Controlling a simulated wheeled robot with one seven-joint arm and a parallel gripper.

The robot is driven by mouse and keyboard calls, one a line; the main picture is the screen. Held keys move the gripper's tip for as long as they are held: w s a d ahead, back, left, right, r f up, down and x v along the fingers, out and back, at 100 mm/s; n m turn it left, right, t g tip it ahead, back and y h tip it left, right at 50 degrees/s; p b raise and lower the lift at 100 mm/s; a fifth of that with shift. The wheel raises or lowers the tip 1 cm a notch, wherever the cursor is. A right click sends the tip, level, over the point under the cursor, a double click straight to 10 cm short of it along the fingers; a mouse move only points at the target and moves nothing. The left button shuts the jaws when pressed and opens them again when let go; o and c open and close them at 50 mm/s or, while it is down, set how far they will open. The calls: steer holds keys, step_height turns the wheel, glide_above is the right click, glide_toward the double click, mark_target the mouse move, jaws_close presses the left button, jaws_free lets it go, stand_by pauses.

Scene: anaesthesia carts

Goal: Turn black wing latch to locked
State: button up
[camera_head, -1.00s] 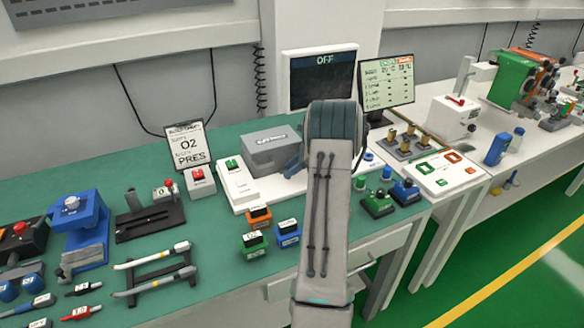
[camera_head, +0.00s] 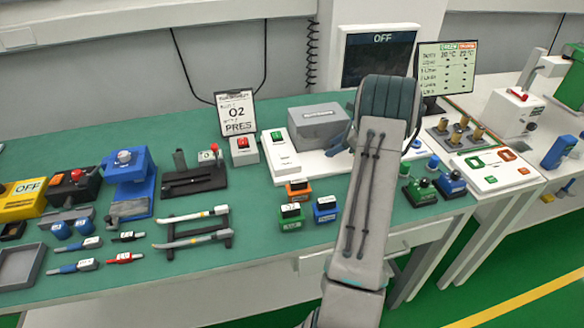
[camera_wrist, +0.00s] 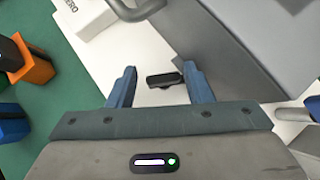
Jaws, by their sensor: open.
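The black wing latch (camera_wrist: 164,79) is a small dark bar on a white plate (camera_wrist: 150,50) in the wrist view. It lies nearly sideways in the picture, beside a grey box (camera_wrist: 225,45). My gripper (camera_wrist: 160,70) is open, with one blue finger to the left of the latch and one to the right. The latch shows in the gap between them; I cannot tell whether either finger touches it. The grey box also shows there (camera_head: 318,122), on the white base (camera_head: 283,162).
Orange (camera_head: 298,190), green (camera_head: 291,216) and blue (camera_head: 325,208) blocks stand in front of the base. A screen reading OFF (camera_head: 378,58) stands behind. A grey curved handle (camera_wrist: 135,8) is at the top of the wrist view. Green bench surface is free at the back left.

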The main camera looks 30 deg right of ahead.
steer(key=m+t+h+b, duration=0.1)
steer(key=m, duration=0.1)
steer(key=m+t+h+b, duration=0.1)
steer(key=m+h, duration=0.1)
steer(key=m, duration=0.1)
steer(key=shift+s+f, duration=0.15)
steer(key=shift+s, duration=0.05)
steer(key=m+h, duration=0.1)
steer(key=m+h+b, duration=0.1)
steer(key=m, duration=0.1)
steer(key=shift+w+a+h, duration=0.1)
steer(key=shift+a+h, duration=0.2)
steer(key=m+h+b, duration=0.1)
steer(key=m+h, duration=0.1)
steer(key=shift+a+m, duration=0.15)
steer(key=shift+m, duration=0.25)
steer(key=a+p+v, duration=0.1)
steer(key=p+v, duration=0.1)
steer(key=v, duration=1.2)
steer(key=s+a+r+n+g+y, duration=0.1)
steer(key=s+a+n+y, duration=0.1)
steer(key=a+n, duration=0.8)
steer(key=s+a+n+g+y, duration=0.2)
steer(key=s+a+n, duration=0.1)
steer(key=a+n, duration=0.8)
steer(key=shift+a+r+n, duration=0.3)
steer(key=shift+a+r, duration=0.1)
steer(key=shift+a, duration=1.6)
steer(key=shift+s, duration=0.1)
